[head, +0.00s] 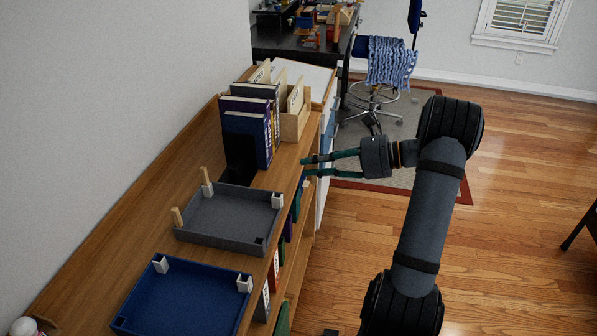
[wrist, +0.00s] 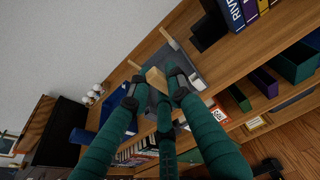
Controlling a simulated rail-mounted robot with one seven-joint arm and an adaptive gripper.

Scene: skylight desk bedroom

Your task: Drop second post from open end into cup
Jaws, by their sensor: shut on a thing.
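My gripper (head: 306,166) is at the right edge of the wooden shelf top, right of the grey tray (head: 215,240). In the wrist view my gripper (wrist: 158,83) is shut on a pale wooden post (wrist: 156,77), seen nearly end-on. The held post cannot be made out in the head view. Two other wooden posts stand at the grey tray's left side, a far one (head: 205,175) and a near one (head: 177,217). White square cups show at the grey tray's far left (head: 208,189) and right corner (head: 277,200). A dark square (head: 259,241) marks its near right corner.
A blue tray (head: 190,300) with white cups (head: 161,264) (head: 244,283) lies nearer on the shelf top. Upright books (head: 247,135) and a wooden file box (head: 294,122) stand behind the grey tray. More books fill the shelf below. The floor (head: 520,190) at right is mostly clear.

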